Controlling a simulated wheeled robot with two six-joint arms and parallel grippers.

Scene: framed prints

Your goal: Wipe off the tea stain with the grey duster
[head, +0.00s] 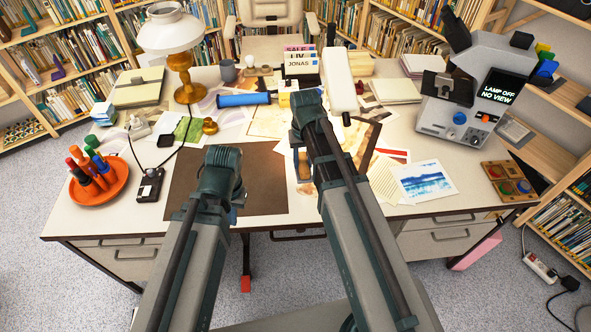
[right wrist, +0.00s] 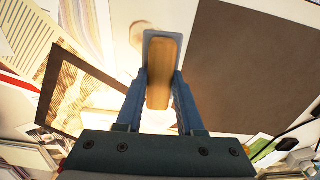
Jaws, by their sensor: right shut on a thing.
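The grey duster (right wrist: 163,72) has a wooden handle over a grey pad. My right gripper (right wrist: 161,88) is shut on it, with a blue finger on each side of the handle. In the head view the duster (head: 304,168) shows just left of my right gripper (head: 303,150), over the white desktop beside the brown mat. A brownish patch (right wrist: 137,34), which looks like the tea stain, shows on the white surface by the duster's far left edge; the duster may cover part of it. My left gripper (head: 236,208) is over the brown mat, its fingers mostly hidden by its arm.
The brown mat (head: 265,190) lies left of the duster. A dark picture frame (head: 368,145) and prints (head: 425,182) lie to the right. An orange tray of pens (head: 100,187), a lamp (head: 184,62) and a microscope-like device (head: 465,100) stand around the desk.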

